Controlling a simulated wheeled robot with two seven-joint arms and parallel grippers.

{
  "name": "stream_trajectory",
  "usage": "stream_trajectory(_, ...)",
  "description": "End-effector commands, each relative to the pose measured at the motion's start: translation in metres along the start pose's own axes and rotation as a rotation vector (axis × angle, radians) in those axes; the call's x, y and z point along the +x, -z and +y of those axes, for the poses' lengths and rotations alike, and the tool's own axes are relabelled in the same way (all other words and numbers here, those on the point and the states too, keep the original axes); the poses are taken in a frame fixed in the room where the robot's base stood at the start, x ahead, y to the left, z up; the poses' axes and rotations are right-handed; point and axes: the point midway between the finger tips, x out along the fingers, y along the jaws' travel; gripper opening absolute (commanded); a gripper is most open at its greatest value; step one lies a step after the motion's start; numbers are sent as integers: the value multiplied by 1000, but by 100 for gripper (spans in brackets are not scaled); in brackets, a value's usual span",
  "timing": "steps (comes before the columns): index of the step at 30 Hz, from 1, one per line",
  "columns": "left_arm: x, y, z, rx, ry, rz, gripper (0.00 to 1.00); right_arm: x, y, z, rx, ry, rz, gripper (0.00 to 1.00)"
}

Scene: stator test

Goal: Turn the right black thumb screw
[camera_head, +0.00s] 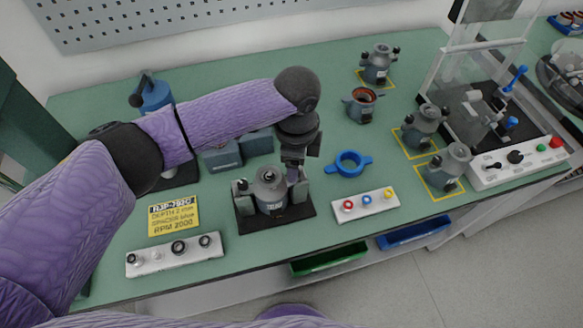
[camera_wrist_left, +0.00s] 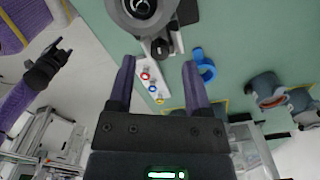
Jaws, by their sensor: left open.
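A grey motor housing (camera_head: 269,188) sits in a dark fixture (camera_head: 246,225) at the front middle of the bench. A black thumb screw (camera_head: 242,186) shows on its left side. The right one is mostly hidden by my left gripper (camera_head: 297,176) in the head view. In the left wrist view, a black thumb screw (camera_wrist_left: 160,47) sits beside the round housing (camera_wrist_left: 143,12). My left gripper (camera_wrist_left: 160,80) is open and empty there, its two purple fingers pointing toward the screw, which lies just beyond the fingertips and roughly between them. My right gripper (camera_wrist_left: 48,63) appears small at the left; its jaws are unclear.
A blue ring (camera_head: 349,163) and a white tray with coloured rings (camera_head: 386,207) lie right of the fixture. A white strip with black rings (camera_head: 150,264) and a yellow sign (camera_head: 173,216) lie left. Several housings and a test stand (camera_head: 485,170) fill the right side.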

Motion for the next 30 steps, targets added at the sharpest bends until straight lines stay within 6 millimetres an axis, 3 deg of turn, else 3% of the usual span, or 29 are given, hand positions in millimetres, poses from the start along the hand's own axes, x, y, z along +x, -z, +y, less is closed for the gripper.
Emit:
stream_trajectory(1, 12, 0, 0, 0, -3, -1, 64, 6, -1, 0, 0, 1, -2, 64)
stream_trajectory(4, 24, 0, 0, 0, -3, 0, 64, 8, -1, -1, -2, 2, -2, 64)
stream_trajectory(13, 27, 0, 0, 1, 0, 1, 64, 8, 0, 1, -4, 0, 2, 64)
stream_trajectory(22, 27, 0, 0, 1, 0, 0, 2, 8, 0, 1, -3, -2, 3, 64)
stream_trajectory(30, 27, 0, 0, 4, 0, 0, 0, 8, 0, 2, -1, -3, 3, 64)
